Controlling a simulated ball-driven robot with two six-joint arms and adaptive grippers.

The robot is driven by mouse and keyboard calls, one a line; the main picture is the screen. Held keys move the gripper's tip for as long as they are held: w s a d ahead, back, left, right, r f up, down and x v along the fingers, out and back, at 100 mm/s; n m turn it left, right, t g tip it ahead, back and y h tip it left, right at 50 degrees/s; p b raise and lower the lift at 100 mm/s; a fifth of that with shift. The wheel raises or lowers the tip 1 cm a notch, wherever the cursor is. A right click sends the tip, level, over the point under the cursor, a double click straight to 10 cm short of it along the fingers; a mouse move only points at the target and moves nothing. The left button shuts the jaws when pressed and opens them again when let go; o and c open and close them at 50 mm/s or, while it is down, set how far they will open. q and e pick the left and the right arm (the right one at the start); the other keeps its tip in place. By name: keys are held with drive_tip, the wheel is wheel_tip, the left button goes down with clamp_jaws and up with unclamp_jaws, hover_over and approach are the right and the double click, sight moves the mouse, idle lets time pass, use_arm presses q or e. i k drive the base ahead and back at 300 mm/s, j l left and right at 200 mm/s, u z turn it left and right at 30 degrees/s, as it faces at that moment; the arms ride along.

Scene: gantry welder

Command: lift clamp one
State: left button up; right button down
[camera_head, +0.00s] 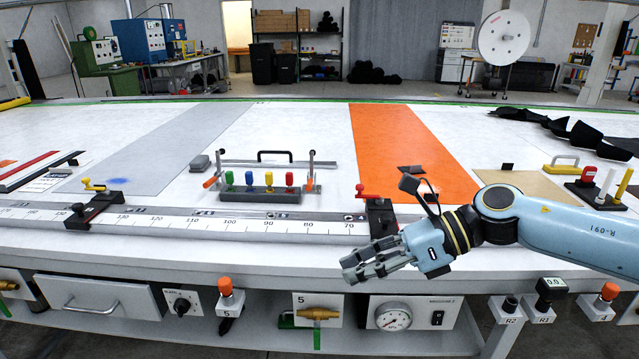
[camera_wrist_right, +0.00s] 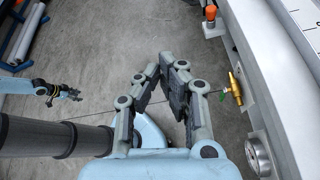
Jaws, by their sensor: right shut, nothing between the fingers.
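Two dark clamps sit on the long measuring rail (camera_head: 240,222). One has a red handle (camera_head: 378,214) and stands near the 70 mark. The other has a yellow handle (camera_head: 95,207) and stands left of the 130 mark. I cannot tell which is clamp one. My right gripper (camera_head: 350,270) is shut and empty, in front of the table edge, below and just left of the red-handled clamp. In the right wrist view its fingers (camera_wrist_right: 166,62) point along the table front over the floor. My left gripper (camera_wrist_right: 68,92) shows small there, away from the table; its opening is unclear.
A rack with coloured handles (camera_head: 262,186) stands behind the rail. An orange strip (camera_head: 400,150) crosses the table. A brass valve (camera_head: 318,313) and a gauge (camera_head: 393,316) stick out of the table front below my right gripper.

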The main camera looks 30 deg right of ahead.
sight(311, 169)
drive_tip(key=i+l, duration=1.15)
drive_tip(key=l, duration=0.15)
